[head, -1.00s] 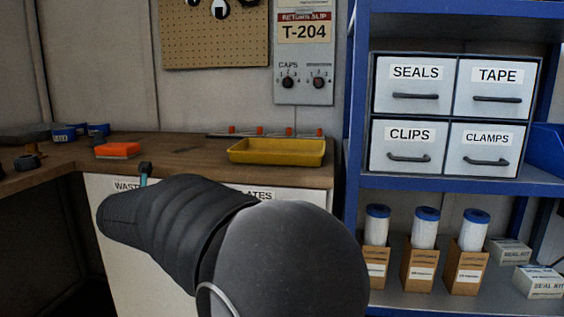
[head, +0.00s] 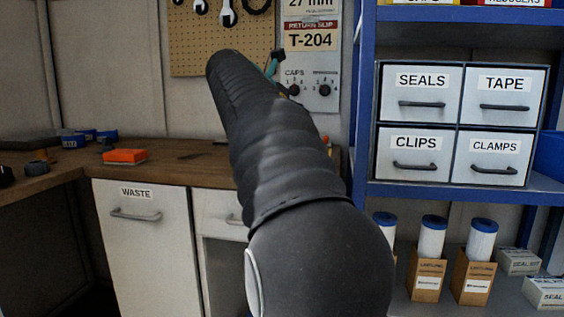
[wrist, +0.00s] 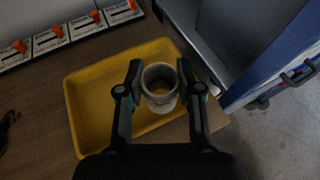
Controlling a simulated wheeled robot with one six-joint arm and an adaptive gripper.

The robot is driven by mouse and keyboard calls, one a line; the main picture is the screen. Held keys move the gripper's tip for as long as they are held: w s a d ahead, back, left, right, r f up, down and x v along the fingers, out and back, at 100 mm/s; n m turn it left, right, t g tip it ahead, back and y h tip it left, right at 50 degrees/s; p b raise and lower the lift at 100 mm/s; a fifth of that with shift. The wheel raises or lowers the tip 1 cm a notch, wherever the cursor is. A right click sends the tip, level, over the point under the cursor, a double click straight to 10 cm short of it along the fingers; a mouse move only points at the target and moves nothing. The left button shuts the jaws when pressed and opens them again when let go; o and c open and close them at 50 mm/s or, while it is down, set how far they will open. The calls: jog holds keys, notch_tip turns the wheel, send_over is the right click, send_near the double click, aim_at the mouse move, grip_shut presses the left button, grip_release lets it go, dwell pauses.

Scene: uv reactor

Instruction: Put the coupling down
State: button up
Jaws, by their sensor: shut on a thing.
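The coupling (wrist: 161,103) is a short, pale grey ring seen from above in the wrist view. My gripper (wrist: 160,76) is shut on it, with one dark finger on each side. The coupling is over the right part of the yellow tray (wrist: 88,104), near its right end. I cannot tell its exact height above the tray. In the head view my arm hides the coupling and nearly all of the tray. Only a small part of my gripper (head: 277,62) shows there, in front of the T-204 panel.
Orange-levered fittings (wrist: 54,40) stand in a row behind the tray. The blue shelf (head: 366,150) with labelled drawers stands at the right. Beyond the bench's right edge is open floor (wrist: 270,140).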

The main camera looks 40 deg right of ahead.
jog(key=s+d+r, duration=0.1)
jog(key=s+d, duration=0.3)
jog(key=shift+g, duration=0.3)
jog(key=w+f, duration=0.2)
jog(key=w, duration=0.1)
jog(key=w+f, duration=0.2)
jog(key=w, duration=0.2)
jog(key=w+f, duration=0.2)
jog(key=w, duration=0.2)
jog(key=shift+w+a+f+b, duration=0.1)
jog(key=shift+w+f+b, duration=0.15)
jog(key=shift+f+b, duration=0.9)
jog(key=shift+f, duration=1.1)
jog(key=shift+f, duration=0.15)
jog(key=o, duration=0.9)
jog(key=shift+o, duration=0.2)
